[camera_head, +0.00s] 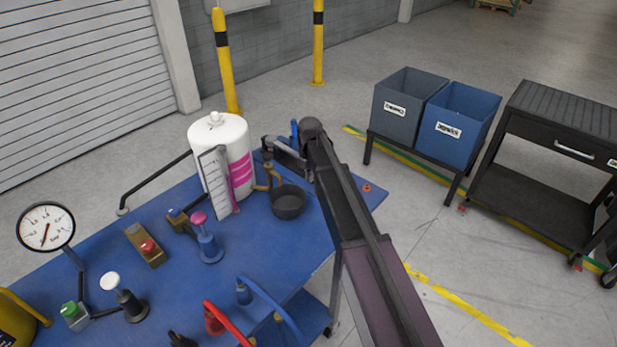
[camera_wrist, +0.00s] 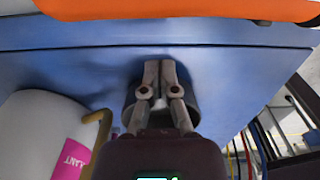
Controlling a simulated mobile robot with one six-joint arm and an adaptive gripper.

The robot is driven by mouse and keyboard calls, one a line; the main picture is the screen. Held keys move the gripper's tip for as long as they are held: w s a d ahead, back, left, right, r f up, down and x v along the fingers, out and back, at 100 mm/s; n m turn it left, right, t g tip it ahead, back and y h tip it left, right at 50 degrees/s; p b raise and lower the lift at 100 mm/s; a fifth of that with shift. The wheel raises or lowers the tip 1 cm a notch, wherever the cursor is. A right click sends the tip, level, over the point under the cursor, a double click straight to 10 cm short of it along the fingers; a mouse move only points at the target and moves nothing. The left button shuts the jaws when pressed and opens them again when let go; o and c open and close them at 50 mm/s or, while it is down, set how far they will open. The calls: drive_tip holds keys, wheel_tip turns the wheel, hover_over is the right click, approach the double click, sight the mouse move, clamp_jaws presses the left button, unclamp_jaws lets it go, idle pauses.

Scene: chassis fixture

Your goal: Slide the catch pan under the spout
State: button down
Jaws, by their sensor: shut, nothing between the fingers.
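The catch pan (camera_head: 288,203) is a dark round pan standing on the blue table, just right of the white tank (camera_head: 227,150) with a pink label. The brass spout (camera_head: 270,177) comes off the tank's right side and bends down near the pan's far left rim. I cannot tell whether its mouth lies over the pan. In the wrist view my gripper (camera_wrist: 160,66) is shut and empty, its fingers in front of the pan (camera_wrist: 192,108) and hiding its middle. The spout (camera_wrist: 97,128) shows left of the fingers. Contact with the pan is unclear.
The blue table (camera_head: 110,265) also holds a gauge (camera_head: 46,227), a pink-topped valve (camera_head: 205,238), a white-knobbed plunger (camera_head: 124,298) and a red-button block (camera_head: 146,246). A written sheet (camera_head: 215,182) stands before the tank. Grey and blue bins (camera_head: 460,125) stand off the table.

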drive_tip(key=shift+r+p, duration=2.6)
drive_tip(key=shift+r, duration=0.3)
drive_tip(key=s+d+m, duration=2.2)
drive_tip(key=s+m, duration=0.4)
drive_tip(key=m, duration=0.3)
